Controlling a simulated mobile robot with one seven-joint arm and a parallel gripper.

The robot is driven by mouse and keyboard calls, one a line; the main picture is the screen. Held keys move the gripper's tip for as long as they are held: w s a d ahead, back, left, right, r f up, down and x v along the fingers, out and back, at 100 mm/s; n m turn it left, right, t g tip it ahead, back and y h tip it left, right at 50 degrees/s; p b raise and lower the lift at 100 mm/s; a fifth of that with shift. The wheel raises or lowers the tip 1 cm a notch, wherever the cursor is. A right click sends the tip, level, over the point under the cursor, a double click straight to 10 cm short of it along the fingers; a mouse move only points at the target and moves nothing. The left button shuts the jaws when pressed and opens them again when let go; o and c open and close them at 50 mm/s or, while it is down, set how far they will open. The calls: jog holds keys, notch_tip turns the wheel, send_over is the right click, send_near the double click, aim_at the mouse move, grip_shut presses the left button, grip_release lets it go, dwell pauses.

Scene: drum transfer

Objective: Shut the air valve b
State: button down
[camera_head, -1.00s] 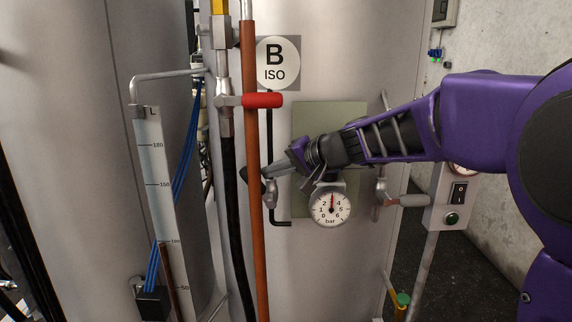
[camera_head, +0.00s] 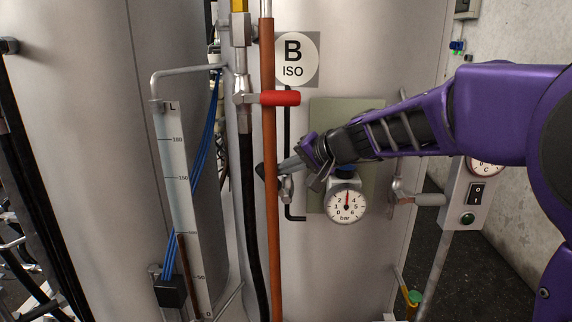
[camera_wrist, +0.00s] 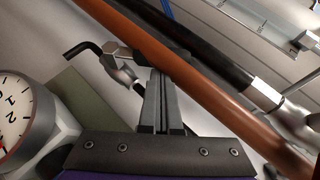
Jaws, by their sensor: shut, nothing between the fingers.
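A small silver valve fitting (camera_head: 287,188), likely air valve b, sits on a thin black pipe below the round B ISO sign (camera_head: 297,59). It also shows in the wrist view (camera_wrist: 122,70), with the bent black pipe beside it. My gripper (camera_head: 272,171) is shut and empty, its fingers pointing left just above the fitting and close to the orange-brown pipe (camera_head: 269,130). In the wrist view the closed fingers (camera_wrist: 164,75) end by that pipe; I cannot tell whether they touch it or the valve.
A pressure gauge (camera_head: 346,204) sits just below my wrist. A red-handled valve (camera_head: 275,98) is above, on the black hose. A grey-handled lever (camera_head: 428,199) and a switch box (camera_head: 466,193) stand at right. A level scale (camera_head: 178,180) is at left.

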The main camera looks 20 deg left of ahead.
aim_at(268, 172)
jog(key=shift+s+a+r+n+h+p, duration=0.15)
jog(key=shift+a+h+p, duration=0.2)
jog(key=shift+p, duration=0.55)
jog(key=shift+s+a+r+n+h+p, duration=0.15)
jog(key=shift+a+h+p, duration=0.2)
jog(key=shift+p, duration=0.5)
jog(key=shift+s+a+f+n+h+p, duration=0.1)
jog(key=shift+a+f+n+h+p, duration=0.2)
jog(key=shift+a+h+p, duration=0.55)
jog(key=shift+a+f+p, duration=0.15)
jog(key=shift+f+p, duration=0.3)
jog(key=shift+f, duration=0.05)
jog(key=shift+s+a+f+b, duration=0.2)
jog(key=shift+a+f+b, duration=0.45)
jog(key=shift+a, duration=0.05)
jog(key=shift+s+a+f+b, duration=0.2)
jog(key=shift+a+f+b, duration=0.45)
jog(key=shift+a, duration=0.05)
jog(key=shift+r, duration=0.1)
